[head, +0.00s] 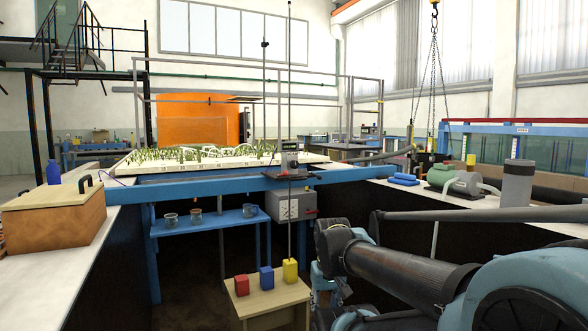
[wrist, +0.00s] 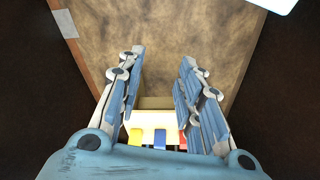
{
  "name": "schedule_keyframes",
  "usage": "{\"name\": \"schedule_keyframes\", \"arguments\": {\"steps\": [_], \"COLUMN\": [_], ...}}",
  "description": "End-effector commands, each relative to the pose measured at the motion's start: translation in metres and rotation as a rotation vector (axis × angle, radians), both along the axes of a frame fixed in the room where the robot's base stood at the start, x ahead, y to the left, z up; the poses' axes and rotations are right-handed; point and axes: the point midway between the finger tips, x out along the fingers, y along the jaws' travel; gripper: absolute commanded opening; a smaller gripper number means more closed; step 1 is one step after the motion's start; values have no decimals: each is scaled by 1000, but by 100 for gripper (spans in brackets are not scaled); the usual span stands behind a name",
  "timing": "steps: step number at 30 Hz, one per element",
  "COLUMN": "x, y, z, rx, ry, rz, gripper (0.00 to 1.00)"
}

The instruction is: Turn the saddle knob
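A small grey instrument saddle (head: 289,164) sits on the blue beam, with a tall thin vertical rod running through it. Its knob is too small to make out clearly. My gripper (wrist: 161,58) is open and empty in the wrist view, its two blue-grey fingers spread apart over a brown surface. The saddle does not show in the wrist view. In the head view my arm reaches in from the right and bends down below the beam; the fingers cannot be made out there.
A wooden stand carries red (head: 241,285), blue (head: 266,279) and yellow (head: 290,271) blocks below the saddle. A grey box (head: 291,205) with a red handle hangs under the blue beam (head: 222,190). A wooden box (head: 55,217) stands on the left bench.

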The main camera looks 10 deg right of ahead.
Motion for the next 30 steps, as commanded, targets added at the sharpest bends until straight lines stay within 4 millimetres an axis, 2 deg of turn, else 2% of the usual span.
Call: {"name": "schedule_keyframes", "arguments": {"steps": [10,12,13,17,20,23,27,30], "x": [0,-2,-6,9,38,77,139,184], "y": [0,0,1,14,34,56,76,81], "z": [0,1,4,15,32,59,105,141], "rx": [0,2,7,66,161,281,434,528], "ry": [0,-4,-13,-48,-107,-202,-364,-491], "rz": [0,0,1,18,46,70,85,77], "gripper": [33,49,52,52,52,52,52,52]}}
